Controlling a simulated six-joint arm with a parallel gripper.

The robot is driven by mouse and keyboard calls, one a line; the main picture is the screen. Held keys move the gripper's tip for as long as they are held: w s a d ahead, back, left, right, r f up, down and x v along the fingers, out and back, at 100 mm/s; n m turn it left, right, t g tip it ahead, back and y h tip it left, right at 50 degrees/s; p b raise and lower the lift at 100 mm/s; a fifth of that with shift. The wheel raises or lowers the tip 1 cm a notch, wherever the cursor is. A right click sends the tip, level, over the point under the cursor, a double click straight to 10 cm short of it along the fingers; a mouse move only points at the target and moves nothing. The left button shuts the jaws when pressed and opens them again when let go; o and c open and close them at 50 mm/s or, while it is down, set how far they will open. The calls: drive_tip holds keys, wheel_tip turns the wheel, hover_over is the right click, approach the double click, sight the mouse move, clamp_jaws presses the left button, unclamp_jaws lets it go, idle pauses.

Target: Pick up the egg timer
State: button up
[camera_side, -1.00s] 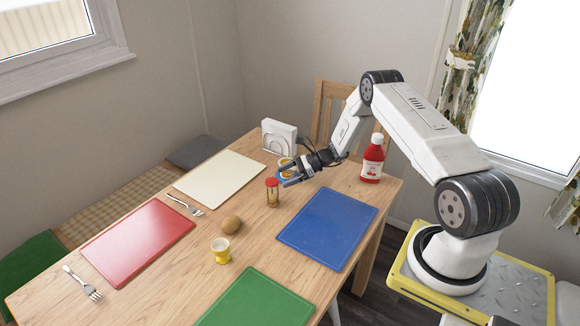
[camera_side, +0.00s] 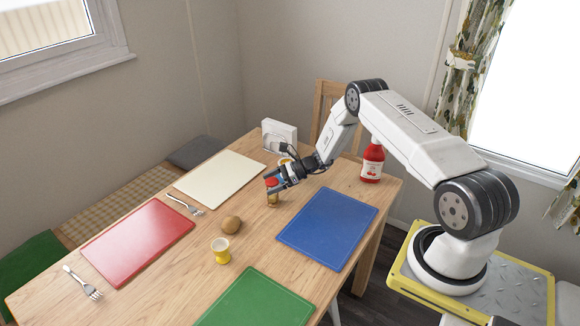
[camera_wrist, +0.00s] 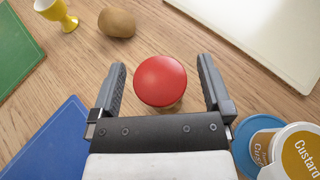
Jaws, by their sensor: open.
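The egg timer (camera_side: 272,199) stands upright on the wooden table, with a red round top and a small body below. In the wrist view its red top (camera_wrist: 161,81) lies between the two fingers of my gripper (camera_wrist: 163,85), with a gap on each side. My gripper (camera_side: 273,181) is open around the timer's upper part in the side view. The fingers partly hide the timer there. The timer's lower part is mostly hidden beneath its top in the wrist view.
A brown egg-like item (camera_side: 231,224) and a yellow egg cup (camera_side: 221,250) stand nearby. A blue mat (camera_side: 328,228) lies right of the timer. A custard tub (camera_wrist: 297,153) is close to my gripper. A red bottle (camera_side: 372,160) stands behind; a cream mat (camera_side: 219,180) lies left.

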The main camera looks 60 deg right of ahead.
drive_tip(key=c, duration=1.3)
drive_tip(key=shift+c, duration=0.2)
drive_tip(key=shift+r, duration=0.15)
drive_tip(key=shift+r, duration=0.8)
drive_tip(key=s+a+r, duration=0.4)
drive_tip(key=s+r, duration=0.7)
drive_tip(key=s, duration=0.2)
drive_tip(key=shift+s, duration=0.25)
drive_tip(key=shift+d, duration=0.1)
